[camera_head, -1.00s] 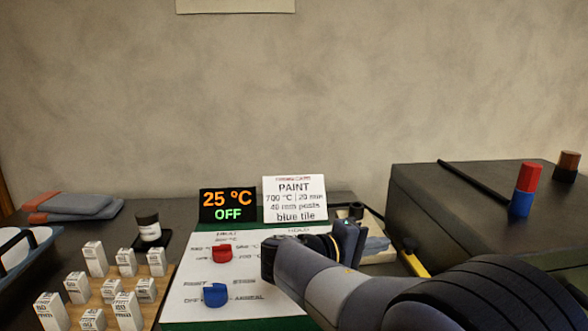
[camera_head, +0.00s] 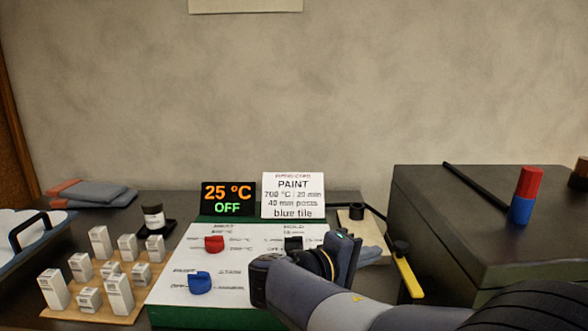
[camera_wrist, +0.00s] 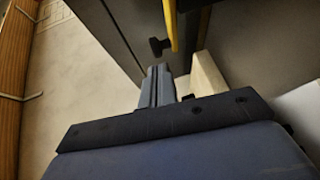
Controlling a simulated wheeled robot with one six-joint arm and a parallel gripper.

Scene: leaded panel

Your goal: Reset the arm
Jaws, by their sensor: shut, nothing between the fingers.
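My arm reaches in from the lower right in the head view, with my gripper (camera_head: 345,262) over the right side of the white control panel (camera_head: 215,265). In the wrist view my gripper (camera_wrist: 160,72) is shut, its fingers together with nothing between them. The panel carries a red knob (camera_head: 214,244), a blue knob (camera_head: 200,283) and a black knob (camera_head: 293,243) partly behind my wrist. The display (camera_head: 228,199) reads 25 °C OFF. Part of the panel is hidden by my arm.
A firing card (camera_head: 293,196) stands beside the display. A dark kiln box (camera_head: 510,225) with a red and blue cylinder (camera_head: 525,195) is at right, a yellow-handled tool (camera_head: 405,270) beside it. White posts (camera_head: 119,293) stand on a wooden board at left.

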